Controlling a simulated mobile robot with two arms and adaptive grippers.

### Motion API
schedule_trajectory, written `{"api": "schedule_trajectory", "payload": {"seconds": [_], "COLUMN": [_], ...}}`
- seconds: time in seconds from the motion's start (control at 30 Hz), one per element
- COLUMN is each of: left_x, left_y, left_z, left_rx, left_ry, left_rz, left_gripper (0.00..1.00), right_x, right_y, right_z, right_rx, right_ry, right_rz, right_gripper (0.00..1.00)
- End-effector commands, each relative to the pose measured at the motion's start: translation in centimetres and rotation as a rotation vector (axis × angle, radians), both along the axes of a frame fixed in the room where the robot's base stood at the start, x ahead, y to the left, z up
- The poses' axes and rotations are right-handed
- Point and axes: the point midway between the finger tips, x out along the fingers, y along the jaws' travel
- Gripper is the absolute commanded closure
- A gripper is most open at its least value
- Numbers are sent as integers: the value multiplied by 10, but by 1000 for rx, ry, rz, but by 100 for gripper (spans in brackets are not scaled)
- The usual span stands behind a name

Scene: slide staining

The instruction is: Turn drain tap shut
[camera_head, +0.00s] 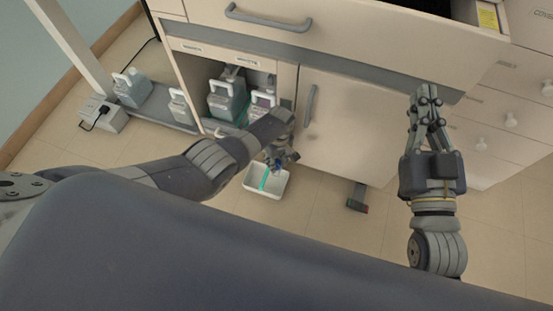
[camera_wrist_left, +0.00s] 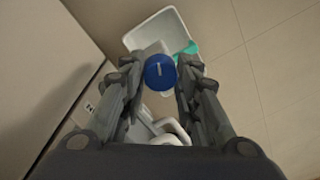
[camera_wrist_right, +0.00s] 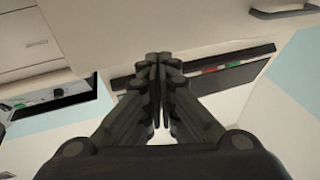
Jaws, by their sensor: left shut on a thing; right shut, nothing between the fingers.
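A round blue tap knob (camera_wrist_left: 159,72) with a short white mark sits between the fingertips of my left gripper (camera_wrist_left: 161,80) in the left wrist view. The fingers are shut on it from both sides. In the head view my left gripper (camera_head: 279,159) is low in front of the cabinet, just above a white tray on the floor; the knob is mostly hidden there. My right gripper (camera_head: 427,92) is shut and empty in front of the drawer at the right. Its fingertips (camera_wrist_right: 158,58) meet in the right wrist view.
The white tray (camera_head: 280,185) with a teal strip stands on the tiled floor. Several jugs, such as one grey jug (camera_head: 222,106), stand in the open cabinet bay. The cabinet door (camera_head: 345,130) is closed; an open drawer (camera_head: 370,38) juts out above it.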

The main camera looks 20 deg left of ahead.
Motion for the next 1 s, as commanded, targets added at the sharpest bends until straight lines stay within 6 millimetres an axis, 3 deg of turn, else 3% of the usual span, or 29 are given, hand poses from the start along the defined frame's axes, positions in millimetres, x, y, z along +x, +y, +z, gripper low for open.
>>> {"api": "schedule_trajectory", "payload": {"seconds": [0.5,1.0], "left_x": [0,0], "left_y": [0,1], "left_z": [0,0], "left_rx": [0,2], "left_ry": [2,0], "left_rz": [359,438], "left_gripper": [94,94], "right_x": [3,3], "right_y": [-2,-2], "right_z": [-22,-26], "right_rx": [-30,-34], "right_ry": [112,131], "right_rz": [-6,-7], "right_gripper": [100,100]}}
